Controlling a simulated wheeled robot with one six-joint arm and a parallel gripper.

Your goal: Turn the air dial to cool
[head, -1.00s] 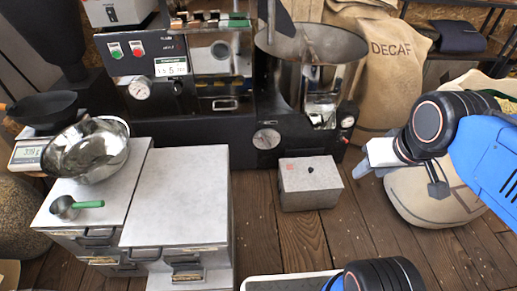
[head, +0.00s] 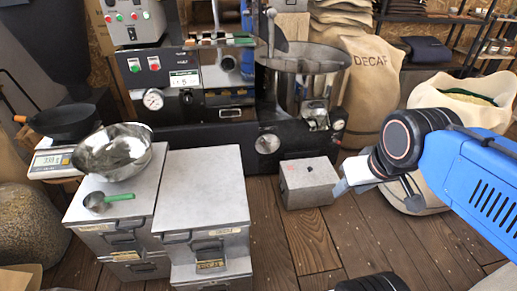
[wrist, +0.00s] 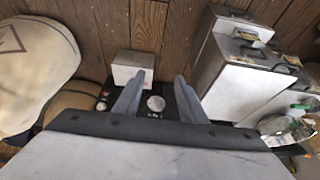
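The black roaster (head: 205,142) stands at the back with a control panel. The panel holds a round white gauge (head: 153,99), a small dark knob (head: 187,97) and a green and a red button. A second round gauge (head: 267,144) sits lower on the roaster front; a round white gauge face (wrist: 156,103) shows between my fingers in the wrist view. No air or cool lettering is readable, so I cannot tell which part is the air dial. My gripper (head: 344,187) is at right, in front of the roaster and apart from it. Its fingers (wrist: 160,77) are spread and empty.
A grey metal box (head: 309,185) stands on the floor left of my gripper. Grey cabinets (head: 200,195) stand front left, carrying a steel bowl (head: 112,152) and a green-handled scoop (head: 115,198). A DECAF sack (head: 368,85) is behind. Wooden floor is open between.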

